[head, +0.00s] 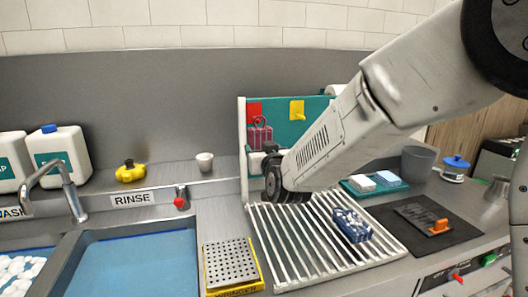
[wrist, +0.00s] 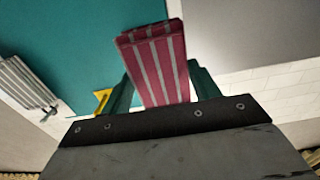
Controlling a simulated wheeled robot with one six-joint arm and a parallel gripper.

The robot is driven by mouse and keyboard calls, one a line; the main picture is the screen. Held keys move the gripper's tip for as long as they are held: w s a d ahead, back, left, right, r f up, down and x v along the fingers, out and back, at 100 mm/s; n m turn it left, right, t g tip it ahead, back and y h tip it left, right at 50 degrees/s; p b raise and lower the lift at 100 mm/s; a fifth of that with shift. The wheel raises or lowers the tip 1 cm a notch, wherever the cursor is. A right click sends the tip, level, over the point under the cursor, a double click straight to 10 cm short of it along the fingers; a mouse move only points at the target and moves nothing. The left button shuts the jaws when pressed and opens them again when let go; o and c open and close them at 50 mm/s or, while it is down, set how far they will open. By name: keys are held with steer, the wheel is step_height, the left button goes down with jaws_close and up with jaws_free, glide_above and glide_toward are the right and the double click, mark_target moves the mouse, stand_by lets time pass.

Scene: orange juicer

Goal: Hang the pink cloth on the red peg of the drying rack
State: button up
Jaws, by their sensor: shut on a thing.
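The pink cloth (head: 260,137), with pale stripes, is in front of the teal board of the drying rack (head: 242,150), just below the red patch (head: 254,112). In the wrist view the cloth (wrist: 150,50) stands out between the two dark green fingers of my gripper (wrist: 160,84), which is shut on it. In the head view my wrist and arm cover most of the gripper. The red peg itself cannot be made out clearly, and I cannot tell whether the cloth touches it. A yellow peg (head: 298,114) on a yellow patch is to the right.
A blue patterned bundle (head: 352,224) lies on the slatted rack (head: 290,240) below my wrist. The wringer (head: 231,262) and blue basin (head: 140,262) are to the left. A dark mat with an orange-handled tool (head: 438,227) and a grey cup (head: 418,162) are right.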

steer(key=shift+x, duration=1.55)
steer(key=shift+w+a+f, duration=0.2)
steer(key=shift+w+f, duration=0.15)
steer(key=shift+w, duration=0.35)
steer(key=o, duration=1)
steer(key=shift+c, duration=0.2)
